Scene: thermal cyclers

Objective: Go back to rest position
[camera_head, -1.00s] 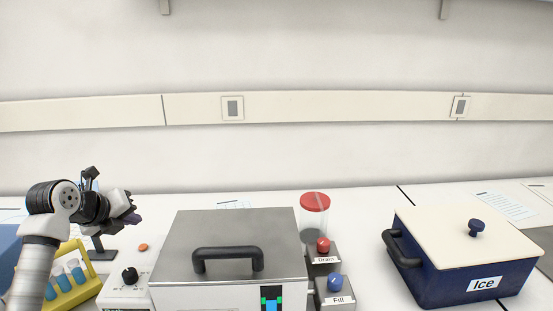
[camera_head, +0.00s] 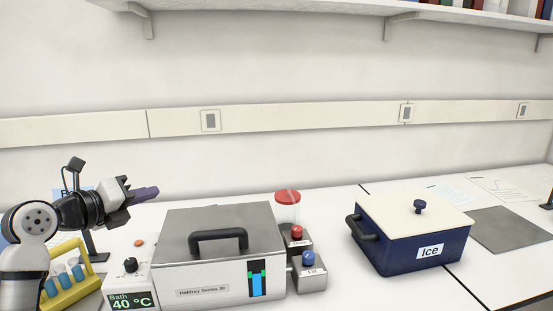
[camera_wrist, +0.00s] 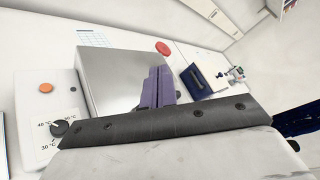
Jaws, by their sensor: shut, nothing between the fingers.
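My gripper (camera_head: 146,194) is at the left of the head view, raised above the bench and pointing right. Its purple fingers are together with nothing between them. In the wrist view the purple fingers (camera_wrist: 158,88) appear in front of the steel bath lid. The water bath (camera_head: 222,262) stands below and to the right of my gripper, its lid closed with a black handle on top. Its display reads 40 °C. My gripper is apart from the bath and touches nothing that I can see.
A yellow rack (camera_head: 72,291) with blue-filled tubes stands at lower left, partly behind my arm. Drain (camera_head: 297,233) and Fill (camera_head: 308,259) knobs and a red-capped jar (camera_head: 288,198) are right of the bath. A blue Ice box (camera_head: 428,250) stands farther right. A shelf hangs above.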

